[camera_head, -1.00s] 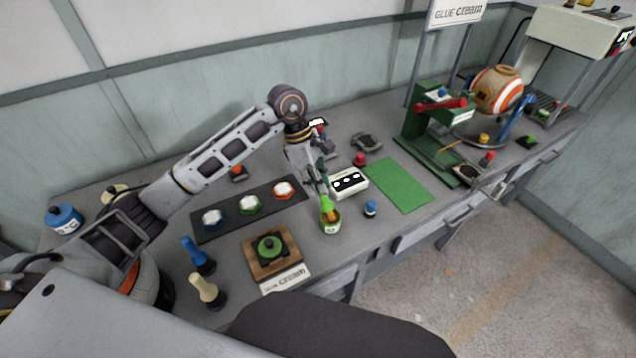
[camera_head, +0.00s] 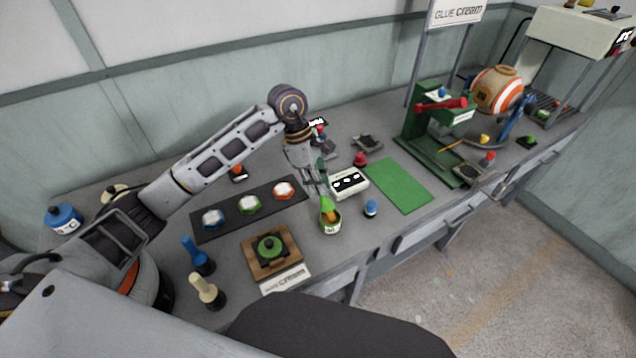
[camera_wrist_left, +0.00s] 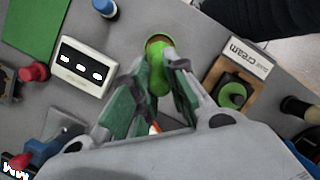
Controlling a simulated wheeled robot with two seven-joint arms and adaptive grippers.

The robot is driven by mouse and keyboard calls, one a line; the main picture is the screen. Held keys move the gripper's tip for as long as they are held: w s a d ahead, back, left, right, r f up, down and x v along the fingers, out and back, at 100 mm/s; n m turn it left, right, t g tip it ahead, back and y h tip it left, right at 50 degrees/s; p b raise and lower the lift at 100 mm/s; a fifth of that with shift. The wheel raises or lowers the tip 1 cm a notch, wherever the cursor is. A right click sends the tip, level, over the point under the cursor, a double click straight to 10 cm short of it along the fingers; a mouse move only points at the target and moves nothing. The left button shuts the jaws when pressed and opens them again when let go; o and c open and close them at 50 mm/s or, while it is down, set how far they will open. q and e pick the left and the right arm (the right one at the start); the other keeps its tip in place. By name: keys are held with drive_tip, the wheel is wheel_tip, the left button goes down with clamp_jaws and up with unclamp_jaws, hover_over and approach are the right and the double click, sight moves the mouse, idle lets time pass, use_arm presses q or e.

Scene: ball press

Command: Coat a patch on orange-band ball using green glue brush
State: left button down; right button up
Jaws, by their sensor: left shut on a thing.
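My left gripper (camera_head: 318,186) is shut on the green glue brush (camera_head: 325,203), which stands in a small cup (camera_head: 330,226) with a pale label. In the left wrist view the fingers (camera_wrist_left: 158,72) close around the brush (camera_wrist_left: 159,82), and the cup's rim (camera_wrist_left: 158,42) shows beyond. A small white ball with an orange band (camera_head: 283,190) sits at the right end of the black tray (camera_head: 232,217), left of the gripper. A large orange-and-white banded ball (camera_head: 497,92) rests in a stand at the far right. My right gripper is out of view.
Blue-band (camera_head: 213,218) and green-band (camera_head: 249,205) balls share the tray. A wooden block with a green knob (camera_head: 270,247) lies in front. The green mat (camera_head: 398,184) is bare.

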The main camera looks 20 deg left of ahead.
use_arm(q)
drive_tip(key=shift+s+f, duration=0.1)
drive_tip(key=shift+f, duration=0.1)
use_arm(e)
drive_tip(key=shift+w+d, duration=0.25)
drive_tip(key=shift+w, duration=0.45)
